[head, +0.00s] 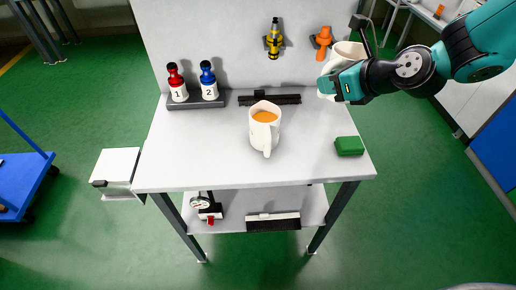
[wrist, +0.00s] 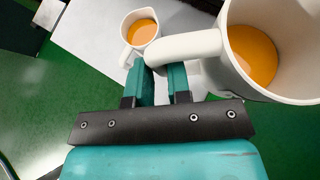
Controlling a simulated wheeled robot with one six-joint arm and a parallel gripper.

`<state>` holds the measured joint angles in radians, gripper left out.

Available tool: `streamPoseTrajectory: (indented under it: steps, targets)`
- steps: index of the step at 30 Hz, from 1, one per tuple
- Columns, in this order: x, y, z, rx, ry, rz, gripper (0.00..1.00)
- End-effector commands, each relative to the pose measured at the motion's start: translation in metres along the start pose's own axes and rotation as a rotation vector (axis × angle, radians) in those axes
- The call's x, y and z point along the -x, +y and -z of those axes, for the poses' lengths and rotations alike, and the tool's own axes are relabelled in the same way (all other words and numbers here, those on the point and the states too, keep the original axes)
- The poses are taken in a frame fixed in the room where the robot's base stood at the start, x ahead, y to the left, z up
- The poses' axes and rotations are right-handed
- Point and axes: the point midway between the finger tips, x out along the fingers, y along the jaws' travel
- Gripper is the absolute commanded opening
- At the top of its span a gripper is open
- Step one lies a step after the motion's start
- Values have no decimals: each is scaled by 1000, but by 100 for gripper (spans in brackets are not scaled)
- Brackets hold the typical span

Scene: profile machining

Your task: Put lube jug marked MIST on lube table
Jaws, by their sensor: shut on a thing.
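My gripper (head: 334,86) is shut on the handle of a white jug (head: 348,50) of orange liquid, above the table's right side. In the wrist view the held jug (wrist: 232,60) fills the right side, its handle at the fingertips (wrist: 163,72). A second white jug (head: 264,136) with orange liquid stands upright on the grey-white table (head: 200,150); it also shows in the wrist view (wrist: 131,42). No MIST marking is readable on either jug, and I cannot tell whether this table is the lube table.
A rack (head: 196,103) with red bottle 1 and blue bottle 2 stands at the back left. A black bar (head: 285,99) lies at the back, and a green block (head: 349,146) at the right. A yellow tool (head: 273,40) and an orange tool (head: 322,42) hang on the panel.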

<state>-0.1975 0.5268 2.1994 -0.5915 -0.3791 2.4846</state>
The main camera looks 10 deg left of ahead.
Motion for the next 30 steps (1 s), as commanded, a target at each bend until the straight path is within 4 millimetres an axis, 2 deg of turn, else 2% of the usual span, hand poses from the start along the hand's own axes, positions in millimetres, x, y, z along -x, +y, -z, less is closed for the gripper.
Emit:
streamPoseTrajectory:
  steps: [1, 3, 6, 9, 11, 24, 30]
  targets:
    - [-13, 19, -10, 36, -4, -38, 0]
    - [-21, 38, -21, 61, 0, -76, 0]
    - [-27, 56, -32, 83, 6, -107, 0]
    - [-33, 63, -30, 89, 12, -122, 0]
    - [-39, 64, -22, 88, 15, -124, 0]
    - [-103, 63, 76, 85, 15, -122, 0]
    - [-118, 62, 96, 88, 10, -121, 0]
